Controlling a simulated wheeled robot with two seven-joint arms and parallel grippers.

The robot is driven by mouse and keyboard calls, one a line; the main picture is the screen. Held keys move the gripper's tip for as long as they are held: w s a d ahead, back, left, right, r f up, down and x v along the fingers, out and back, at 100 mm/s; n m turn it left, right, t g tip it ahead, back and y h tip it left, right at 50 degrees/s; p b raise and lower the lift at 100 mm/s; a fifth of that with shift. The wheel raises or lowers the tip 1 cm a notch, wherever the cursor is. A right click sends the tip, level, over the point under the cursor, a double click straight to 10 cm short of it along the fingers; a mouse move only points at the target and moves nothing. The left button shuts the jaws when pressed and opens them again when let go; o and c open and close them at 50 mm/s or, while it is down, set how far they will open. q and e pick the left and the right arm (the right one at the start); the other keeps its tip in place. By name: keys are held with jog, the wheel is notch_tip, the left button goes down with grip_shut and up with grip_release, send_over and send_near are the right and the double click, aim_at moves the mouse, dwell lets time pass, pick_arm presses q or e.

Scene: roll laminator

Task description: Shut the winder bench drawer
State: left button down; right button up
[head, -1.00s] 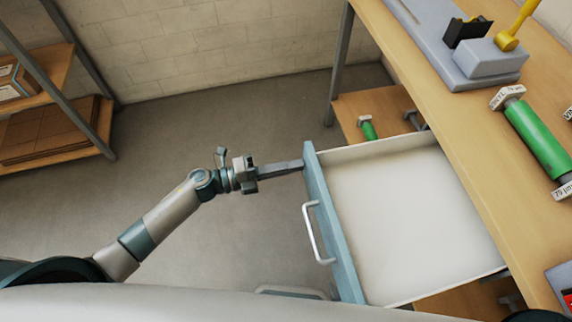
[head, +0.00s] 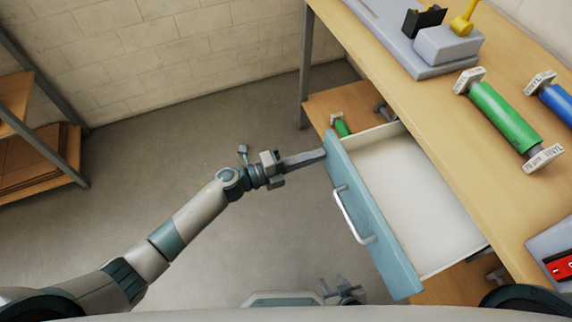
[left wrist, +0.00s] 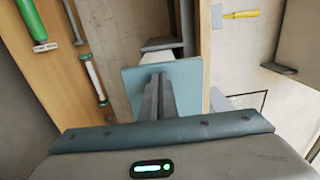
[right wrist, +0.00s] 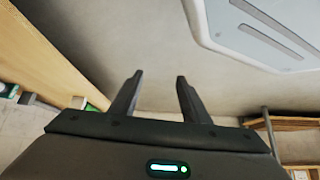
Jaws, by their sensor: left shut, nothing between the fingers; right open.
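The winder bench drawer has a blue front (head: 384,240) with a pale handle (head: 350,216) and a white, empty inside (head: 420,190). It stands partly out of the wooden bench (head: 440,95). My left gripper (head: 322,154) is shut and empty, its fingertips at the far end of the drawer front, apparently touching it. In the left wrist view the shut fingers (left wrist: 162,82) point at the blue front (left wrist: 188,82). My right gripper (head: 342,290) is low in the head view, apart from the drawer; in the right wrist view its fingers (right wrist: 160,76) are open and empty.
On the bench top are a grey device with a yellow handle (head: 448,45), a green roll (head: 503,115), a blue roll (head: 553,102) and a red-marked panel (head: 560,265). A lower shelf (head: 350,105) lies under the bench. A rack (head: 45,160) stands left. The floor between is clear.

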aim_at(374, 135)
pick_arm(q)
jog(key=x, duration=0.4)
jog(key=b+x, duration=0.2)
jog(key=x, duration=0.5)
jog(key=b+x, duration=0.2)
jog(key=x, duration=0.6)
jog(key=shift+d+f+b, duration=0.1)
jog(key=shift+f+b, duration=0.15)
jog(key=shift+b, duration=0.15)
jog(key=shift+w+d, duration=0.15)
jog(key=shift+d, duration=0.2)
jog(key=shift+r, duration=0.3)
pick_arm(e)
jog(key=d+f+g, duration=0.1)
jog(key=s+d+f+g, duration=0.1)
jog(key=s+d+f+g+h, duration=0.1)
jog(key=shift+s+d+f, duration=0.15)
jog(key=shift+s+d, duration=0.1)
jog(key=shift+d, duration=0.15)
pick_arm(q)
jog(key=shift+d+r, duration=0.1)
jog(key=shift+r, duration=0.05)
pick_arm(e)
jog(key=shift+s, duration=0.1)
